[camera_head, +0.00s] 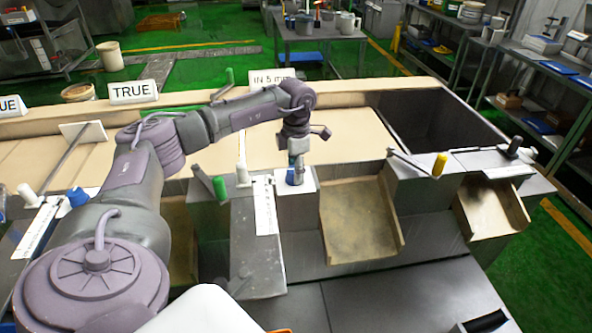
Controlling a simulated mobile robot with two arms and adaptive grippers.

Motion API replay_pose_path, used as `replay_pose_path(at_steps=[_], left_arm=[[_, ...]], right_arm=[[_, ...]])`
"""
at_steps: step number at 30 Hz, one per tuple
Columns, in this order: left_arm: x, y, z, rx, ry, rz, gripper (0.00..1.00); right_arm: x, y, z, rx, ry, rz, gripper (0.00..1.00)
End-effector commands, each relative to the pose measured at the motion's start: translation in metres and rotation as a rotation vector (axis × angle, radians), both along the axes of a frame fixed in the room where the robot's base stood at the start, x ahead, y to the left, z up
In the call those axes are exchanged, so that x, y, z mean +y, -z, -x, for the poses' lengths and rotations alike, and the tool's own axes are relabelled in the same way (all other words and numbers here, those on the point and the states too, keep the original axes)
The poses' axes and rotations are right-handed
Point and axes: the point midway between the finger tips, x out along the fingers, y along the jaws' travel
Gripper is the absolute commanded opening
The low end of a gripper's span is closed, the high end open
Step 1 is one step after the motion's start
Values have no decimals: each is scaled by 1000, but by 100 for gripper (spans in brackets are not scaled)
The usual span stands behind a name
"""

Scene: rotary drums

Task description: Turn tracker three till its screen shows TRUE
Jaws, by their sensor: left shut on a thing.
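My left arm reaches in from the left over a long beige and grey machine. My left gripper (296,153) points down and is shut on the blue knob (292,177), which stands on a white plate at the front of the machine. The gripper hides part of the knob. Behind it, a white screen (270,77) reads "IN 5 min", partly hidden by my arm. Another screen (134,91) to the left reads "TRUE". A third screen (10,106), cut off at the left edge, ends in "UE". I cannot tell which is tracker three. My right gripper is not seen.
A green-handled lever (220,188) and a ruled white strip (264,207) are left of the knob. A yellow-handled lever (439,165) is to the right. An open chute (360,225) slopes down beside the knob. Shelves (540,70) stand at the far right.

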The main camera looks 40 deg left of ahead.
Motion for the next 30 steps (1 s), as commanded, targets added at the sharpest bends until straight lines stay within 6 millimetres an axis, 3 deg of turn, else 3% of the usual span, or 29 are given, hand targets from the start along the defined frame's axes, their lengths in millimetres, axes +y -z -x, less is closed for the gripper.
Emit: replay_pose_path(at_steps=[15,30], left_arm=[[2,-1,-1,-2,-454,0,9],[4,-1,-1,-2,-655,0,9]], right_arm=[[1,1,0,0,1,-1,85],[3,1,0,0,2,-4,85]])
